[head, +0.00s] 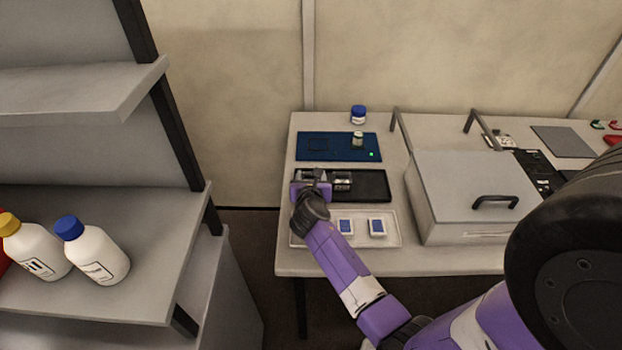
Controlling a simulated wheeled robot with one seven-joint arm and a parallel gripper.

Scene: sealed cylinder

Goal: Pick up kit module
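My gripper (318,180) is over the left part of a black tray (375,187) on the table. A short metallic cylinder (342,181) lies in this tray just right of my gripper; I cannot tell whether they touch. The fingers are small and partly hidden by my wrist, so open or shut is unclear. Two small white blocks with blue faces, one at left (346,226) and one at right (377,227), sit in a white tray (392,241) nearer the front edge. Nothing is clearly marked as the kit module. My forearm covers part of the white tray.
A blue mat (312,146) behind holds a small jar (357,139); a blue-capped jar (358,114) stands farther back. A grey lidded box (468,196) with a black handle stands close on the right. A shelf (90,310) with white bottles is at left.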

